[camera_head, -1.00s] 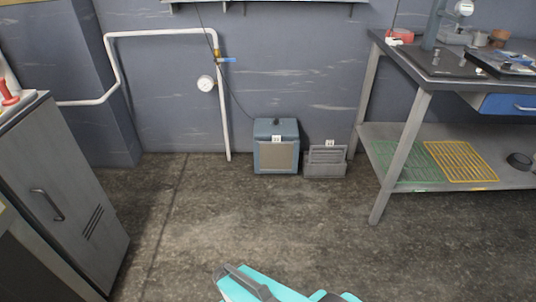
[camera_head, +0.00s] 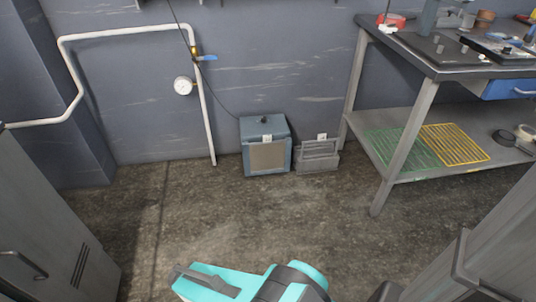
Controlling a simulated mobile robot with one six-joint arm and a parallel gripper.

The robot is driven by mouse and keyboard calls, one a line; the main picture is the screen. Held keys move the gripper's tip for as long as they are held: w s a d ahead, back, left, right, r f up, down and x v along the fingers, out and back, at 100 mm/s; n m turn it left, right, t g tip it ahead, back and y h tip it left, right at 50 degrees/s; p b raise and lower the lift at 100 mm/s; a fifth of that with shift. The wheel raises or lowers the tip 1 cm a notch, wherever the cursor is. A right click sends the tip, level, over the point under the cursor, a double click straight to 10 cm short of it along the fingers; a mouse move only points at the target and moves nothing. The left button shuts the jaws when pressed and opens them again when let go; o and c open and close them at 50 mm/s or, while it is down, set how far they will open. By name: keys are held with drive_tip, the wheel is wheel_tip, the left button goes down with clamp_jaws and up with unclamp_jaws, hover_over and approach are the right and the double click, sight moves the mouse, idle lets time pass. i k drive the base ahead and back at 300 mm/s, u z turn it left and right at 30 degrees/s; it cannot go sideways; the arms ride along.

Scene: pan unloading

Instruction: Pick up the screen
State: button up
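Two flat mesh grids lie on the lower shelf of the metal workbench (camera_head: 436,75) at the right. One is a green grid (camera_head: 398,148) and the other a yellow grid (camera_head: 455,143) beside it. I cannot tell for sure which thing is the screen. A teal and dark grey part of my arm shows at the bottom centre, over the floor and well apart from the shelf. My gripper's fingers do not show.
A blue-grey box heater (camera_head: 265,155) and a grey slatted rack (camera_head: 317,156) stand on the floor by the wall. A grey cabinet (camera_head: 60,235) is at the left and grey furniture (camera_head: 490,255) at the lower right. The floor (camera_head: 270,215) between is clear.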

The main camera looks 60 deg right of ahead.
sight(268, 155)
drive_tip(key=z, duration=0.4)
drive_tip(key=i, duration=0.95)
drive_tip(key=z, duration=0.4)
